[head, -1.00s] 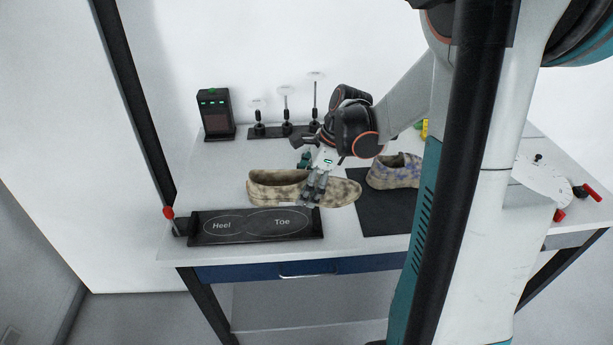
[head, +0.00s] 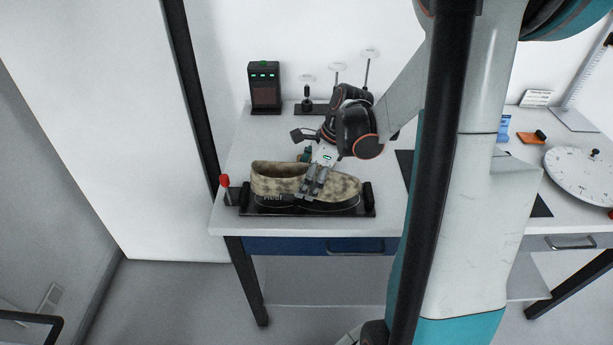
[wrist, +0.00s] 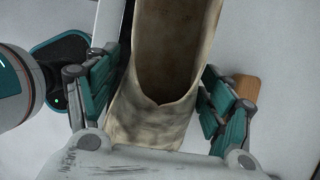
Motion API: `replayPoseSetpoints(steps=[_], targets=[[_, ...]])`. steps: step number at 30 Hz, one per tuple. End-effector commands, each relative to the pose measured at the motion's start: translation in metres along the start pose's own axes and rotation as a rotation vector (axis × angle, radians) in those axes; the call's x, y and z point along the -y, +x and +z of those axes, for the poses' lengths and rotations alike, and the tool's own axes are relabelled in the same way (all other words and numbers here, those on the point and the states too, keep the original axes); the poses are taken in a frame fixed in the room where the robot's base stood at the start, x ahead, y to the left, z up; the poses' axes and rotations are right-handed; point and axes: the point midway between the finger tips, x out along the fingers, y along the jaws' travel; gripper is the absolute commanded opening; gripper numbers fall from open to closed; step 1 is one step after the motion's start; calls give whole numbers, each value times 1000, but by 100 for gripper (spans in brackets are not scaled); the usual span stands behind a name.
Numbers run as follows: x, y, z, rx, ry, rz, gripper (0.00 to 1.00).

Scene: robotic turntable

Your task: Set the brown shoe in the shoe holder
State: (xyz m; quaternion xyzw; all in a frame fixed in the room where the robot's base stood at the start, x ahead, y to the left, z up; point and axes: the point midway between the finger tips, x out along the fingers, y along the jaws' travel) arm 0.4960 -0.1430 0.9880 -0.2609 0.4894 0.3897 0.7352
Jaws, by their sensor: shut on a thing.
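The brown shoe (head: 338,187) is mottled tan and brown. In the head view it is over the black shoe holder (head: 270,212), heel to the left over the "Heel" mark and toe to the right. It looks level and very low over the holder; I cannot tell whether it touches. My gripper (head: 310,190) is shut on the shoe around its middle. In the wrist view my gripper's fingers (wrist: 160,97) lie on both sides of the shoe (wrist: 150,125), whose opening faces the camera. Much of the holder's face is hidden under the shoe.
A red-topped lever (head: 225,183) stands at the holder's left end. Behind are a black box with green lights (head: 264,88) and a rack of thin stands (head: 310,108). A white round dial (head: 590,176) lies at the right. The table's front edge is close to the holder.

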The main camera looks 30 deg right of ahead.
Motion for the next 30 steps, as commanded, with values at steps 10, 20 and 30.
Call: replayPoseSetpoints(steps=[10, 20, 30], targets=[[0, 26, -10, 0, 0, 0, 39], [0, 35, -14, 0, 0, 0, 39], [0, 34, -14, 0, 0, 0, 98]])
